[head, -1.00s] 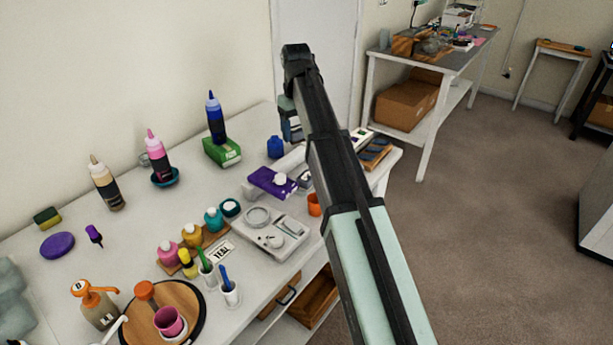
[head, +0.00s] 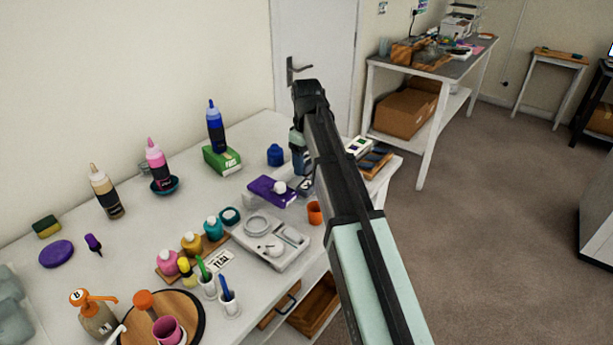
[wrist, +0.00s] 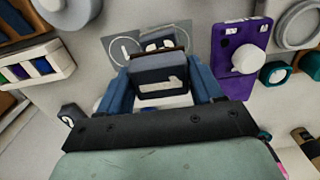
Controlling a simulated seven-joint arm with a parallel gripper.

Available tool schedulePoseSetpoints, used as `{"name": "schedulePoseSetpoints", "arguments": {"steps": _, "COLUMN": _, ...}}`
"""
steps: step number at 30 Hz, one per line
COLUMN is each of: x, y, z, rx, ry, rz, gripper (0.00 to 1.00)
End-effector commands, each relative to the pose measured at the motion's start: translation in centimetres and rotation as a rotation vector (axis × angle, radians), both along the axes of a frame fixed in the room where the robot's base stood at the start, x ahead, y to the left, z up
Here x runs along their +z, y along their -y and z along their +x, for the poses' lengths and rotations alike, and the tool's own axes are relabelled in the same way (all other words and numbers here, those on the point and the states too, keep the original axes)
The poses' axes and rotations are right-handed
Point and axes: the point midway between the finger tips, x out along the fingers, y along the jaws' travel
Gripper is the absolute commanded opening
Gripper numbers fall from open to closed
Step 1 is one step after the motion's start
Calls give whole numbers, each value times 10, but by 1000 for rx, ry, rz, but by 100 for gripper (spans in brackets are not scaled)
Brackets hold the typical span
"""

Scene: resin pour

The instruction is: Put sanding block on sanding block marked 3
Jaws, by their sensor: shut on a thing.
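My gripper (wrist: 160,74) is shut on a dark grey-blue sanding block (wrist: 155,68), with a blue finger on each side of it. The block's near face carries a white mark that looks like a 1. Just beyond it in the wrist view is a grey patch with a white ring (wrist: 124,50) and a dark block-like thing (wrist: 165,42), partly hidden by the held block. I cannot read a 3 there, or tell whether the blocks touch. In the head view my gripper (head: 300,160) hangs over the table's far end, and my arm hides most of what is below.
A purple box with a white knob (wrist: 236,70) lies right of the gripper in the wrist view. A tray of coloured strips (wrist: 35,67) lies left. A small dark thing with a white mark (wrist: 72,115) is near the left finger. An orange cup (head: 315,212) stands near the table edge.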

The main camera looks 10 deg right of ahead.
Motion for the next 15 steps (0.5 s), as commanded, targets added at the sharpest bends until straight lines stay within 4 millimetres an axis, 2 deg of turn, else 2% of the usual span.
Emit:
{"name": "schedulePoseSetpoints", "arguments": {"steps": 1, "x": -7, "y": 0, "z": -1, "rx": 0, "ry": -1, "rz": 0, "gripper": 35}}
{"name": "schedulePoseSetpoints", "arguments": {"steps": 8, "x": -23, "y": 0, "z": 0, "rx": -1, "ry": -1, "rz": -1, "gripper": 35}}
{"name": "schedulePoseSetpoints", "arguments": {"steps": 15, "x": -49, "y": 0, "z": -1, "rx": -1, "ry": -1, "rz": 0, "gripper": 35}}
